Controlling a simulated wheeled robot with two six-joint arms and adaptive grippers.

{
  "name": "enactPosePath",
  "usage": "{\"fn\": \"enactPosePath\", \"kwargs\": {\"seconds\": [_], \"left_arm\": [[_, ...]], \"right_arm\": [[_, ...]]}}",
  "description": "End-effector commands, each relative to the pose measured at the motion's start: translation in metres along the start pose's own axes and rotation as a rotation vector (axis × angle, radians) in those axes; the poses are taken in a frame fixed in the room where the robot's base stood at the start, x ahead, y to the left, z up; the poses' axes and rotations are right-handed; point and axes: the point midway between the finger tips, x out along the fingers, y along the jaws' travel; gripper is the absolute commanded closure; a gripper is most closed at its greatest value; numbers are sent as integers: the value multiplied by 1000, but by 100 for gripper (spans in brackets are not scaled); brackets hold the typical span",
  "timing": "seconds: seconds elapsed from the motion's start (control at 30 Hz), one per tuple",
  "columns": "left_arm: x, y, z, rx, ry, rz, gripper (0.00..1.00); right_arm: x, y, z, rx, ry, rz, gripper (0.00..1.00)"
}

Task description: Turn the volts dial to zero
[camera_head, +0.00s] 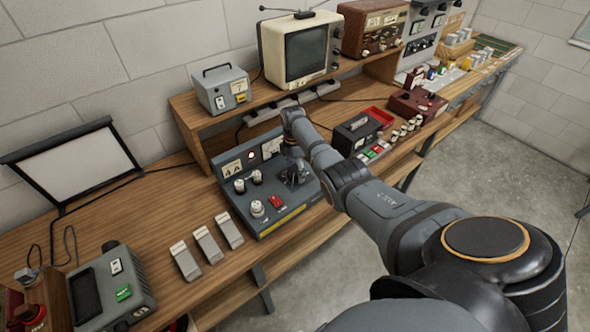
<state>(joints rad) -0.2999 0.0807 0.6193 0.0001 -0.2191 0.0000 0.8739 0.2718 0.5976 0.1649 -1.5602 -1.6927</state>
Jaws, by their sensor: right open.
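A grey-blue power supply unit (290,215) with a sloped front stands on the wooden bench. Its panel carries a label card, a small red light, several pale knobs and a red switch (275,201). One pale knob (257,208) sits low on the left of the panel, others higher up. Which knob is the volts dial is too small to read. My right arm reaches in from the lower right. My right gripper (296,172) is open over the right part of the panel and hides what lies beneath it. My left gripper is out of view.
Three pale blocks (208,245) lie left of the unit. A grey meter (112,288) is at front left. A shelf behind bears a grey box (221,88), a television (296,49) and a radio (372,27). A dark box (355,133) stands to the right.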

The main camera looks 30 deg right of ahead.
Motion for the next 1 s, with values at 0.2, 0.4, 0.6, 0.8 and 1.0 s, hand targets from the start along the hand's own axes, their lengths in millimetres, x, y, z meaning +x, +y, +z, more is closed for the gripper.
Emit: {"fn": "enactPosePath", "kwargs": {"seconds": [0.2, 0.4, 0.6, 0.8, 1.0], "left_arm": [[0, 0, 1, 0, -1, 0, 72], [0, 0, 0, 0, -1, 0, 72], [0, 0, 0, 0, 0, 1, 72], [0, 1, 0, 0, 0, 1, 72], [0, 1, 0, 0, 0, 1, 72]], "right_arm": [[-28, 1, 0, 0, -1, 4, 22], [-79, 1, 0, -1, -1, 6, 22], [-112, 1, 0, 0, 0, 3, 22], [-120, 0, 0, 0, 0, 0, 22], [-120, 0, 0, 0, 0, 0, 22]]}}
